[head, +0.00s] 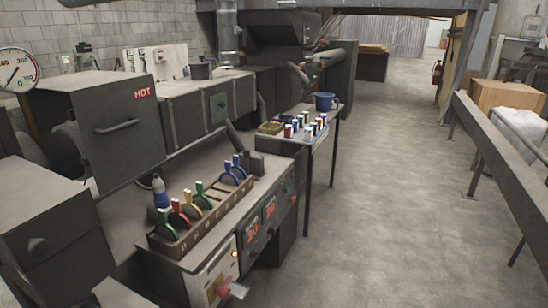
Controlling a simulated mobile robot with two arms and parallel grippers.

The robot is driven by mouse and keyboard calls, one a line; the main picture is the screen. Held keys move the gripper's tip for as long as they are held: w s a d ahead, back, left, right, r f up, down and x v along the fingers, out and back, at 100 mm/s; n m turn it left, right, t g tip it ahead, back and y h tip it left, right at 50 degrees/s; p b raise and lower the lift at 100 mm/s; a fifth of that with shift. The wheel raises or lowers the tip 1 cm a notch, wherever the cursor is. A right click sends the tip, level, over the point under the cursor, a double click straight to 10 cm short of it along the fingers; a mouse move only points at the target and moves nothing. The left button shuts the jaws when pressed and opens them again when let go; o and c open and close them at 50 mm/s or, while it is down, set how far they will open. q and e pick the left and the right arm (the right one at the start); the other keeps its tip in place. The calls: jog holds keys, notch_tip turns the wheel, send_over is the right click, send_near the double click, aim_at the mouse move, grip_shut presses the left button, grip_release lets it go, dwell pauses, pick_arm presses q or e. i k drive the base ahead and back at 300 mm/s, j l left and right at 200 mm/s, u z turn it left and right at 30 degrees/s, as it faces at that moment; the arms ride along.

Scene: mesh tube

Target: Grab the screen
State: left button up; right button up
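I cannot pick out a screen or a mesh tube for certain in the head view. The nearest thing is a dark workbench with a rack of coloured levers (205,215) in red, yellow, green and blue. Neither of my grippers shows in the view.
A dark box marked HOT (115,128) and a round gauge (17,70) are at the left. A long rail (500,165) runs along the right, with a cardboard box (505,97) behind it. The concrete floor (385,190) between is clear.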

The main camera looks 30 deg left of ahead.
aim_at(237, 170)
jog(key=i+l+u, duration=0.1)
jog(key=i+u, duration=0.2)
jog(key=i, duration=0.2)
jog(key=i+l+u, duration=0.3)
jog(key=i, duration=0.2)
jog(key=i+l+u, duration=0.3)
jog(key=i, duration=0.2)
jog(key=j, duration=0.1)
